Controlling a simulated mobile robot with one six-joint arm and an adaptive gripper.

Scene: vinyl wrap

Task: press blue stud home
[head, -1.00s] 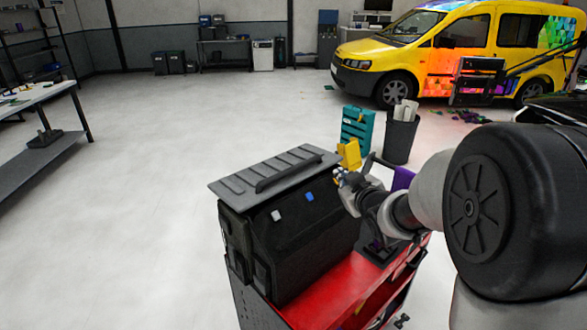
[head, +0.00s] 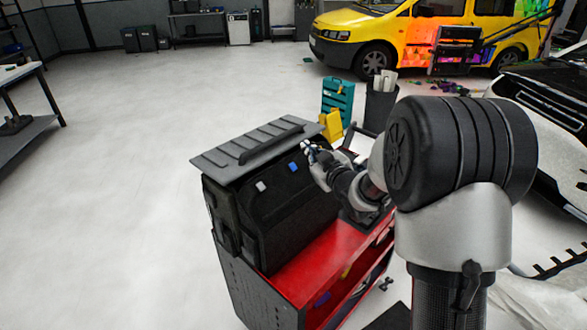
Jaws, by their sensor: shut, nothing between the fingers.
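The blue stud (head: 294,167) shows on the upper front face of a black case (head: 275,205) with a ribbed grey lid. It looks like a small blue square, and I cannot tell how far it stands out. A white stud (head: 261,186) sits to its left on the same face. My gripper (head: 308,148) is just right of the blue stud and slightly above it in the picture, a small gap apart. It is shut and empty. The fingertips are small here and partly merge with the case behind them.
The case stands on a red cart (head: 325,262) with an open lower shelf. Behind my arm are a yellow object (head: 331,124), a teal box (head: 338,97) and a dark bin (head: 381,104). A yellow van (head: 395,45) is at the back. The floor at left is clear.

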